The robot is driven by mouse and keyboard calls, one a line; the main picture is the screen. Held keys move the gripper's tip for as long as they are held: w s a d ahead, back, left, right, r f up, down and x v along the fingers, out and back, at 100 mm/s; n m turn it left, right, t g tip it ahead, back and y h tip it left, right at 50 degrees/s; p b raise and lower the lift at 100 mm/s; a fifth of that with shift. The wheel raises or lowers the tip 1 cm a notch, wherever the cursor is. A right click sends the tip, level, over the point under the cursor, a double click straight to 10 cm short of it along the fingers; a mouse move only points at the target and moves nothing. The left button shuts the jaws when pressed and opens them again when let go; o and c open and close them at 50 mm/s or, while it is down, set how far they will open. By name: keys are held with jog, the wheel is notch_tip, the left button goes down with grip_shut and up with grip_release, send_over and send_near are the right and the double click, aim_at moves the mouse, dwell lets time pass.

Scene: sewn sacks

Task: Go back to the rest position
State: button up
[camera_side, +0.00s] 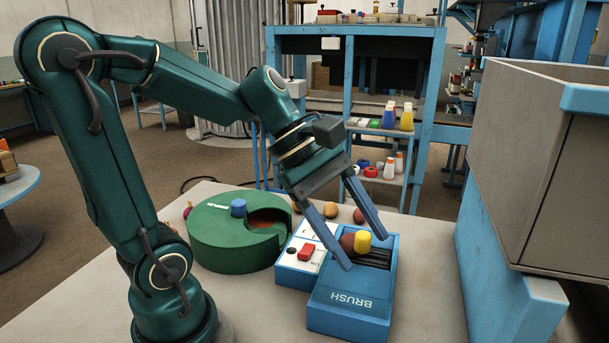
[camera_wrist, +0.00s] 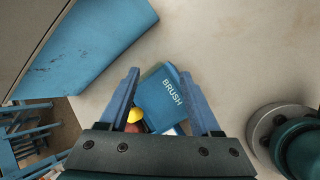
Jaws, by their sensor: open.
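My gripper (camera_side: 360,237) is open, its two blue fingers spread apart over the blue box marked BRUSH (camera_side: 349,309). In the wrist view my gripper (camera_wrist: 166,102) shows nothing held between its fingertips, with the BRUSH box (camera_wrist: 172,88) below and between them. A yellow piece (camera_side: 363,241) and a brown round thing (camera_side: 347,242) are at the box's dark slotted part, partly behind a finger in the side view. The yellow piece (camera_wrist: 135,115) also shows beside the left finger in the wrist view. My arm is bent forward over the table.
A round green container (camera_side: 236,245) with a blue knob stands on the table (camera_side: 425,300). A white-topped box with a red switch (camera_side: 306,251) adjoins the BRUSH box. Several round brown things (camera_side: 330,210) lie behind. A large grey bin (camera_side: 535,165) on a blue stand rises at right.

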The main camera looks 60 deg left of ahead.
jog(key=s+a+f+m+t+y, duration=0.1)
jog(key=s+m+y, duration=0.4)
jog(key=m, duration=1.3)
jog(key=s+a, duration=0.1)
jog(key=s, duration=0.2)
jog(key=shift+a+f+y, duration=0.3)
jog(key=shift+a+f, duration=0.05)
jog(key=shift+f, duration=0.05)
jog(key=o, duration=0.6)
jog(key=shift+s+f, duration=0.1)
jog(key=w+a+r+n+g+y, duration=0.2)
jog(key=w+a+r+n+g, duration=0.15)
jog(key=a, duration=0.55)
jog(key=w+a+r+n+g+y, duration=0.25)
jog(key=a+r+n, duration=0.25)
jog(key=a, duration=0.5)
jog(key=shift+g, duration=0.4)
jog(key=x, duration=0.9)
jog(key=shift+s+d+f, duration=0.15)
jog(key=shift+s+f, duration=0.2)
jog(key=shift+f, duration=0.1)
